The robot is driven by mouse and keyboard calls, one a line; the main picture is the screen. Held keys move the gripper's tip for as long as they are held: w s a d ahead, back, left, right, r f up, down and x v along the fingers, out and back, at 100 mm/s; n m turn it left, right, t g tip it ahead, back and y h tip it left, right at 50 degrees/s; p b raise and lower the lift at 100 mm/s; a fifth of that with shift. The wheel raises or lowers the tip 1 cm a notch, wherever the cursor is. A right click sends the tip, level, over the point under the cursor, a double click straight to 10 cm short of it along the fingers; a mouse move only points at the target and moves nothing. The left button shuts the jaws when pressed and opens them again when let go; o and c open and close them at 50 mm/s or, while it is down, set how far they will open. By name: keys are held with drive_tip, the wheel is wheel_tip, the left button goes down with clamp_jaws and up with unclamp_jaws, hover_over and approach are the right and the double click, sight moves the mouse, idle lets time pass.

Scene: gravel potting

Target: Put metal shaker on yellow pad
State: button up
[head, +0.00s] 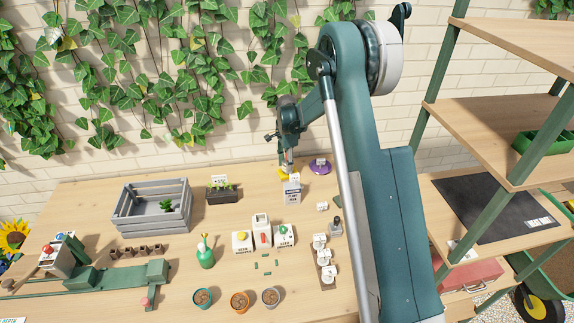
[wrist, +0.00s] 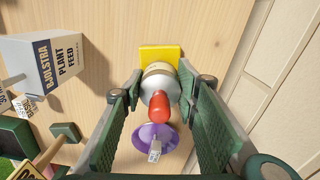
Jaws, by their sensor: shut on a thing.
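The metal shaker (wrist: 158,76) is a silvery round body with a red part facing the camera in the wrist view. My gripper (wrist: 161,84) is shut on it, one finger on each side. The yellow pad (wrist: 160,53) shows just past the shaker, which covers part of it; I cannot tell whether they touch. In the head view the yellow pad (head: 282,176) lies at the back of the table, under my gripper (head: 287,169). The shaker is hard to make out there.
A plant feed box (head: 292,192) stands in front. A planter (head: 222,193) and grey crate (head: 153,205) are to the left. The brick wall is close behind.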

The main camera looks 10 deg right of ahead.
drive_tip(key=shift+f, duration=0.15)
drive_tip(key=o, duration=0.9)
wheel_tip(320, 180, up, 12)
drive_tip(key=shift+r+p, duration=0.2)
drive_tip(key=shift+p, duration=0.2)
idle(0.4)
